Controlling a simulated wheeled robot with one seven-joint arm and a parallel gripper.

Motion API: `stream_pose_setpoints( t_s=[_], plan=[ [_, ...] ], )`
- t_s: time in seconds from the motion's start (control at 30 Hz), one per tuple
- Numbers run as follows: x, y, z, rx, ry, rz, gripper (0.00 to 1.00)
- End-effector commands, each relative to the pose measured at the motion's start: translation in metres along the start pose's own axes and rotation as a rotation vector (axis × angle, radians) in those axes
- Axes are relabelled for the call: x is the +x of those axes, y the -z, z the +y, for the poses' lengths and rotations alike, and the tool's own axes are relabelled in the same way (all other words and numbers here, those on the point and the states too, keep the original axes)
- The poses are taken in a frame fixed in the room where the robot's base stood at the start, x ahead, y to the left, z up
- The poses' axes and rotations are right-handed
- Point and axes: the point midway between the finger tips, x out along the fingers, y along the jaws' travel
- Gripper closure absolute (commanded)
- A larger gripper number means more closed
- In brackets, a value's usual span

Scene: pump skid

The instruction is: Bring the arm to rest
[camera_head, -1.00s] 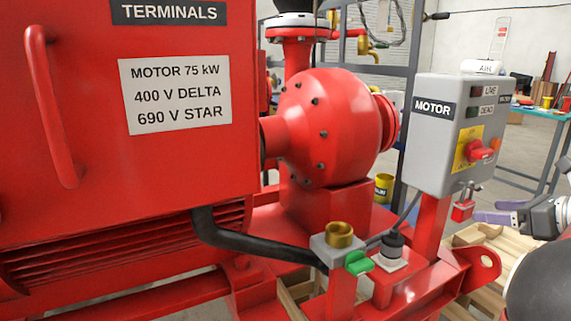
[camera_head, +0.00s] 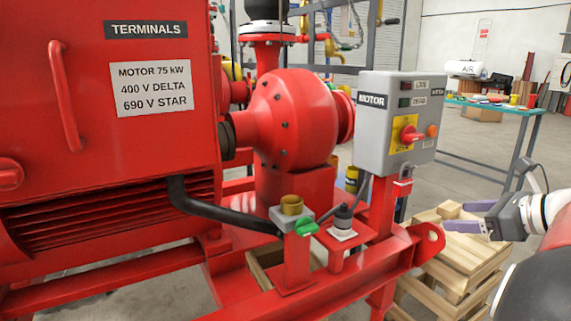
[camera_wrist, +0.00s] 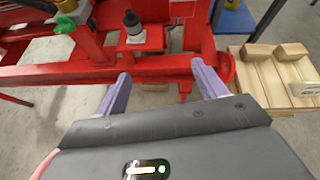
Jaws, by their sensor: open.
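My gripper (camera_head: 462,221) is at the right of the head view, beyond the skid's right end, fingers pointing left. In the wrist view my gripper (camera_wrist: 160,85) shows two purple fingers spread wide apart with nothing between them. The red skid frame (camera_wrist: 60,76) runs across beyond the fingertips. I cannot tell the gap between them. My arm shows at the right edge of the head view.
A grey motor box (camera_head: 377,146) with a red rotary handle (camera_head: 410,134) and a hanging red padlock (camera_head: 402,190) stands left of my gripper. A valve with a green handle (camera_head: 306,227) is on the frame. Wooden pallets (camera_head: 462,262) lie below my gripper. Open floor is behind.

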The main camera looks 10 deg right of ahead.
Motion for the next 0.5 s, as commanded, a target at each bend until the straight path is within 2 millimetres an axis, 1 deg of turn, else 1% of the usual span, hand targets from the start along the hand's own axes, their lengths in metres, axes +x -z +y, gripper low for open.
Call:
stream_pose_setpoints(
  t_s=[0.03,0.17,0.27,0.37,0.47,0.5],
  plan=[
    [0.005,-0.003,0.011,-0.038,-0.019,0.011,0.29],
    [0.018,-0.004,0.041,-0.168,-0.074,0.055,0.29],
    [0.03,-0.004,0.072,-0.305,-0.132,0.097,0.29],
    [0.041,-0.002,0.109,-0.484,-0.203,0.144,0.29],
    [0.05,0.005,0.157,-0.734,-0.3,0.196,0.29],
    [0.053,0.009,0.179,-0.862,-0.347,0.218,0.29]
  ],
)
